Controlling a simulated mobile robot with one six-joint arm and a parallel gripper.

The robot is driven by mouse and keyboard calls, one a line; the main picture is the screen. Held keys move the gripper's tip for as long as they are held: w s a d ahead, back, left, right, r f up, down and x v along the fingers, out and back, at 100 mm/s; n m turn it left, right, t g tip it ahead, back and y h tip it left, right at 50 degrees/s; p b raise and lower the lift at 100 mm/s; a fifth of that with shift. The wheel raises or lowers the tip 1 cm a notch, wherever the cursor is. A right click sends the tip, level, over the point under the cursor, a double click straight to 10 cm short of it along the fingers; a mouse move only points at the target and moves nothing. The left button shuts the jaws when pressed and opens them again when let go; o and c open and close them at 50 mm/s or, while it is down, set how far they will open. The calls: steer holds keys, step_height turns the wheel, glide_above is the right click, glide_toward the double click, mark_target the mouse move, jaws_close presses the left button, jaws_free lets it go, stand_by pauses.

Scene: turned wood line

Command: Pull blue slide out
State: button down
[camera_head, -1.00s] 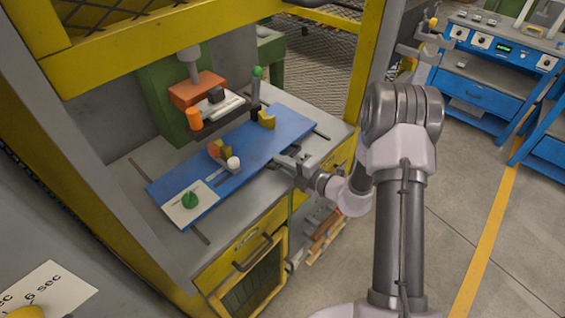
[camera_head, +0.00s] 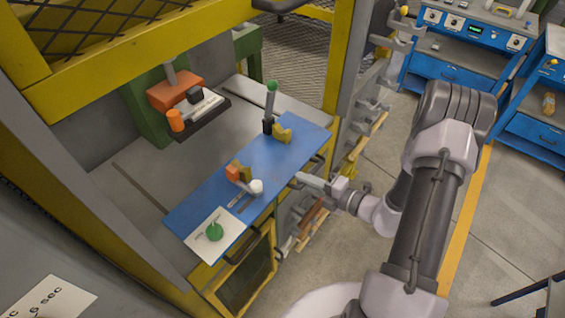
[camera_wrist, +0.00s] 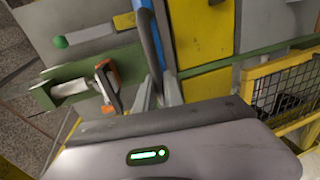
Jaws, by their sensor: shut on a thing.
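The blue slide (camera_head: 268,165) is a long flat plate lying across the grey machine table in the head view. Its near edge covers the table's front edge and sticks out over the yellow cabinet front. My gripper (camera_head: 302,179) is at the near long edge, toward the right. The exact contact is partly hidden by the fingers.
On the slide are a white card with a green knob (camera_head: 214,231), an orange and yellow clamp with a white knob (camera_head: 256,187), and a yellow block (camera_head: 282,135) beside a green-knobbed lever (camera_head: 271,88). An orange machine head (camera_head: 175,92) stands behind.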

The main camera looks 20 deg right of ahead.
steer(key=f+p+v, duration=0.1)
steer(key=f+v, duration=0.1)
steer(key=v, duration=0.8)
steer(key=shift+s+d+p, duration=0.15)
steer(key=shift+s+p, duration=0.05)
steer(key=shift+p, duration=0.2)
steer(key=shift+f, duration=0.1)
steer(key=c, duration=1.7)
jaws_free()
steer(key=shift+s, duration=0.1)
steer(key=shift+c, duration=0.2)
steer(key=shift+d, duration=0.1)
steer(key=p+v, duration=0.3)
steer(key=v, duration=1.4)
steer(key=shift+s, duration=0.3)
steer(key=shift+d, duration=0.1)
